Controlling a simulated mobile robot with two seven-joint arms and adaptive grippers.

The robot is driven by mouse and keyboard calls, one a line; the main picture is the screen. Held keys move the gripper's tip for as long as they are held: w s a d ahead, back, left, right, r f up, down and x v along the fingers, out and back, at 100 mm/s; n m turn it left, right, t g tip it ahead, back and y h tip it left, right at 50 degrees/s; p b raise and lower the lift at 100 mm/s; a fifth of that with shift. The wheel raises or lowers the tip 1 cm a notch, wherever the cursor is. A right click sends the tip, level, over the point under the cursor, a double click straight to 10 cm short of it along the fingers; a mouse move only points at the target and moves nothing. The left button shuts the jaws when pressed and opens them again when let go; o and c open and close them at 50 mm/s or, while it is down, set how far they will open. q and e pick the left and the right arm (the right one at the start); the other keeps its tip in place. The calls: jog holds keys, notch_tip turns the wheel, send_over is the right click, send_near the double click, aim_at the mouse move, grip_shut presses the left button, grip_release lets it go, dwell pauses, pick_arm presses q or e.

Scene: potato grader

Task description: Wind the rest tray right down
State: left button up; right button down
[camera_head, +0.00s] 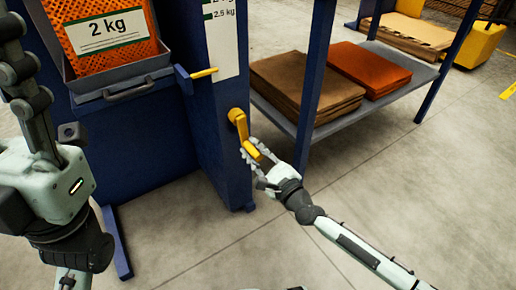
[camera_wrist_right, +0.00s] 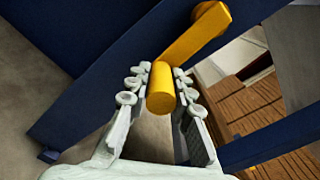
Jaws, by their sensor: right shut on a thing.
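The yellow crank (camera_head: 238,122) is on the side of the blue machine post, its arm pointing down and right to a round handle. My right gripper (camera_head: 257,153) is shut on the crank handle. In the right wrist view, the yellow handle (camera_wrist_right: 161,90) sits between the two fingers of the right gripper (camera_wrist_right: 160,80). The grey rest tray (camera_head: 128,81) holds an orange mesh bag (camera_head: 105,45) labelled 2 kg. A yellow pointer (camera_head: 204,73) juts beside a white scale plate (camera_head: 223,40). My left gripper (camera_head: 45,110) is at the left edge, partly cut off, its opening unclear.
A blue-legged rack (camera_head: 398,82) behind the crank carries brown folded sacks (camera_head: 300,78) and an orange stack (camera_head: 370,68). A blue rack leg stands close to the right of the crank. The concrete floor (camera_head: 400,185) in front is clear.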

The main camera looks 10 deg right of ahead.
jog(key=shift+s+a+f, duration=0.2)
jog(key=shift+s+a, duration=0.15)
jog(key=shift+a, duration=0.4)
jog(key=c, duration=1.3)
grip_release()
jog(key=shift+w+d+r, duration=0.1)
jog(key=shift+s+d, duration=0.15)
jog(key=shift+s, duration=0.1)
jog(key=v, duration=0.7)
jog(key=shift+r, duration=0.1)
